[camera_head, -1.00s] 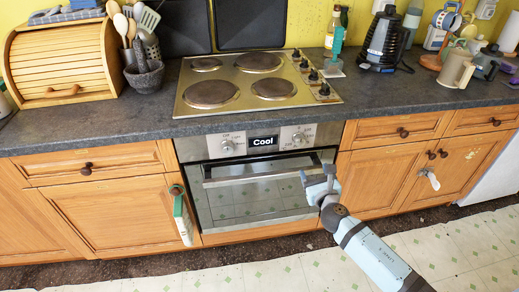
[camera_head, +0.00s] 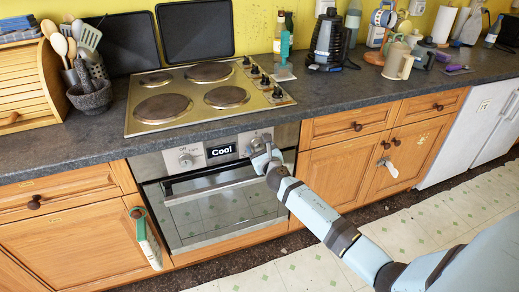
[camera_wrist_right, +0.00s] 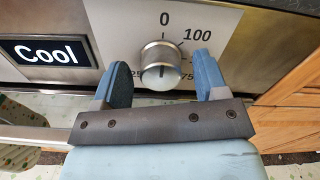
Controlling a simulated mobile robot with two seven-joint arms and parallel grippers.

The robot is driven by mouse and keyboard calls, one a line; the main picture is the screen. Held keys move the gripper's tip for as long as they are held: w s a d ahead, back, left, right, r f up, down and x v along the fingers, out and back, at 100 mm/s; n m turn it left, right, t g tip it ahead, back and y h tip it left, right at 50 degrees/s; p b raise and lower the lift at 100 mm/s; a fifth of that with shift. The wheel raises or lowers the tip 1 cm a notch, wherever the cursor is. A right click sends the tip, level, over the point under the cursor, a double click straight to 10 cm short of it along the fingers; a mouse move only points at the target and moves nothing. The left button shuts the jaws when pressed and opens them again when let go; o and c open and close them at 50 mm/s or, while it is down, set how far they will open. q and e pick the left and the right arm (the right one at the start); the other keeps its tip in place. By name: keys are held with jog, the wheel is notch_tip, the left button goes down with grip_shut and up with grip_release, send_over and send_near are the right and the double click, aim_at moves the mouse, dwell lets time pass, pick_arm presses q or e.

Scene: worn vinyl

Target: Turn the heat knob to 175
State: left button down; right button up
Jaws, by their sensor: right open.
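The heat knob (camera_wrist_right: 162,65) is a round silver knob on a white dial plate, just right of the "Cool" display (camera_wrist_right: 50,52). Its dial shows 0 at the top and 100 at upper right. Lower numbers are partly hidden, with "75" showing at lower right. My right gripper (camera_wrist_right: 162,76) is open, with one blue finger on each side of the knob and gaps between. In the head view the right gripper (camera_head: 266,158) is at the oven panel and partly covers the knob. My left gripper is out of view.
The oven door handle (camera_head: 215,186) runs below the panel. The hob (camera_head: 180,116) is above, on the dark counter. A green-and-white item (camera_head: 146,238) hangs on the left cupboard. Floor in front is clear.

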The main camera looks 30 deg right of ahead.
jog(key=c, duration=0.9)
jog(key=shift+c, duration=0.2)
